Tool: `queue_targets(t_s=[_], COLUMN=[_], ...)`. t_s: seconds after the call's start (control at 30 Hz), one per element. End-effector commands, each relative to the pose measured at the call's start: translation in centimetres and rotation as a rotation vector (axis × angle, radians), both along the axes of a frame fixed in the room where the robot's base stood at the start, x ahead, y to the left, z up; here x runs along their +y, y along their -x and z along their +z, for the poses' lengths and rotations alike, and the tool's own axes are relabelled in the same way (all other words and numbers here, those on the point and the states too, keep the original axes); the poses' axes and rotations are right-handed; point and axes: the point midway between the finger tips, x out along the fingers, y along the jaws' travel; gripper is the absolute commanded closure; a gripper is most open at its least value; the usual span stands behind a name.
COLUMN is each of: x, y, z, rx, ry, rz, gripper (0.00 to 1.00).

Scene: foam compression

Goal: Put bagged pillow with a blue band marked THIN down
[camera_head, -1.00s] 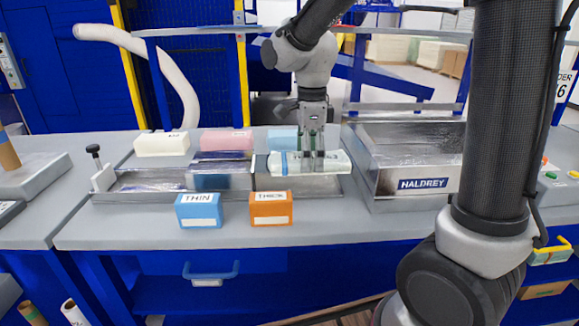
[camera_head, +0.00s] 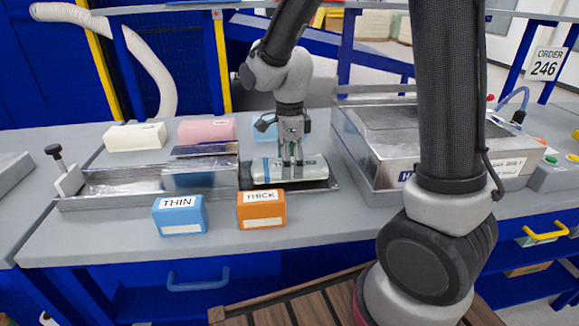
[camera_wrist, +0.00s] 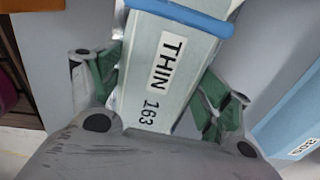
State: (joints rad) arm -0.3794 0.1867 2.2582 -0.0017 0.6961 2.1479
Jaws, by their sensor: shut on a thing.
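The bagged pillow marked THIN (camera_head: 310,171) is a pale roll with a blue band near its left end. In the wrist view the pillow (camera_wrist: 170,70) shows the labels THIN and 163, with the blue band at the top. My gripper (camera_head: 291,163) points down and is shut on the pillow's middle, with green-padded fingers on both sides of it in the wrist view (camera_wrist: 165,95). The pillow lies level in or just over the right part of the metal tray (camera_head: 322,186). I cannot tell whether its underside touches.
A blue THIN block (camera_head: 180,216) and an orange THICK block (camera_head: 261,210) stand in front of the tray. White (camera_head: 135,137), pink (camera_head: 207,130) and light-blue foam pieces lie behind it. A large metal box (camera_head: 385,145) stands to the right. The front counter is mostly clear.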

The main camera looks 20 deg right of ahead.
Motion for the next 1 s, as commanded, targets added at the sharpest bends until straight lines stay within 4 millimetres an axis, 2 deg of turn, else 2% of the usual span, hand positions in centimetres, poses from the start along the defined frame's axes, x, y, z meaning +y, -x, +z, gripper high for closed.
queue_targets(t_s=[0.13, 0.47, 0.5, 0.6, 1.0], x=[0.0, 0.0, 0.0, 0.0, 0.0], y=[0.0, 0.0, 0.0, 0.0, 0.0], z=[-1.4, -1.7, -1.8, -1.7, -1.6], rx=[0.0, 0.0, 0.0, -0.001, -0.002], ry=[0.0, 0.0, 0.0, 0.0, -0.001], rz=[0.0, 0.0, 0.0, 0.0, 0.0], gripper=[0.42, 0.42, 0.2, 0.02, 0.01])
